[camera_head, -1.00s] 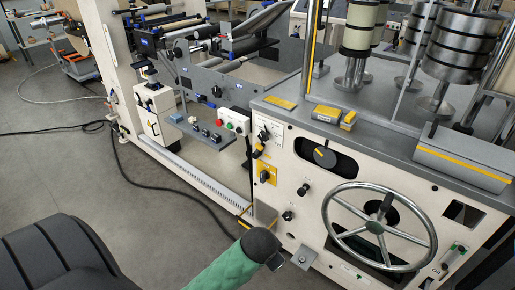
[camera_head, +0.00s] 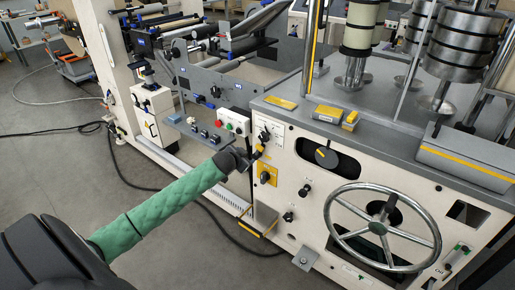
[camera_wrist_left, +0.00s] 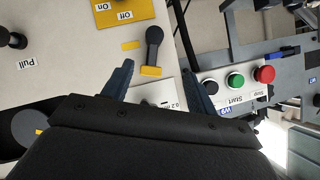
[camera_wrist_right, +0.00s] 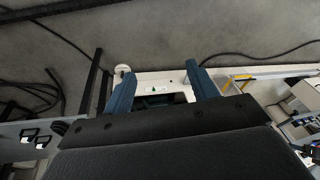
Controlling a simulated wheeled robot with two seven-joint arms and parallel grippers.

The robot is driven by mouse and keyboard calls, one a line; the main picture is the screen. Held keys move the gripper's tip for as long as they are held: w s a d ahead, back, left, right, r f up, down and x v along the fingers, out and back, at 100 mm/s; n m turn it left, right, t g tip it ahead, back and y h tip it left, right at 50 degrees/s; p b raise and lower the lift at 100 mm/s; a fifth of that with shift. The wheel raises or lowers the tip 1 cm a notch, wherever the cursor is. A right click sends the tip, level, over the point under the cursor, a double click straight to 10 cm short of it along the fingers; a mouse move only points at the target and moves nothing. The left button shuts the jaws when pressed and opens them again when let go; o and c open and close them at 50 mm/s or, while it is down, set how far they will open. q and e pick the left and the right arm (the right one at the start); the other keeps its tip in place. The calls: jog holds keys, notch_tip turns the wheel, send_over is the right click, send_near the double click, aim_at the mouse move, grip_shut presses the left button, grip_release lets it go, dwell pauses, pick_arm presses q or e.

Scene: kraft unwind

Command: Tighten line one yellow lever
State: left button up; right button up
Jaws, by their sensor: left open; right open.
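The lever with a black handle and yellow base (camera_head: 259,153) is on the left end of the cream machine's front panel. In the left wrist view the lever (camera_wrist_left: 153,48) lies ahead of and between my open fingers, with its black knob pointing away from me. My left gripper (camera_head: 246,161) is open and empty, close to the lever; contact cannot be told. My right gripper (camera_wrist_right: 160,73) is open and empty in the right wrist view and out of the head view.
A yellow On/Off plate (camera_wrist_left: 125,12) with a black knob is beside the lever. A button box (camera_wrist_left: 237,82) with black, green and red buttons is on the other side. A large handwheel (camera_head: 382,228) stands out from the panel at right. Cables (camera_head: 150,190) lie on the floor.

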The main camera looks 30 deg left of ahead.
aim_at(259, 147)
pick_arm(q)
jog(key=shift+t+h, duration=0.6)
jog(key=shift+t, duration=0.3)
jog(key=w, duration=0.3)
jog(key=w+d+p, duration=0.1)
jog(key=w, duration=0.2)
jog(key=shift+w+d+r, duration=0.15)
jog(key=shift+w+d, duration=0.05)
jog(key=shift+w, duration=0.2)
jog(key=shift+x, duration=0.9)
pick_arm(e)
jog(key=shift+s+d+r, duration=0.25)
jog(key=shift+d+r, duration=0.55)
jog(key=shift+r, duration=0.3)
pick_arm(q)
jog(key=c, duration=0.3)
grip_shut()
pick_arm(e)
jog(key=shift+d+f+h, duration=0.15)
jog(key=shift+d+h, duration=0.05)
jog(key=shift+h, duration=0.1)
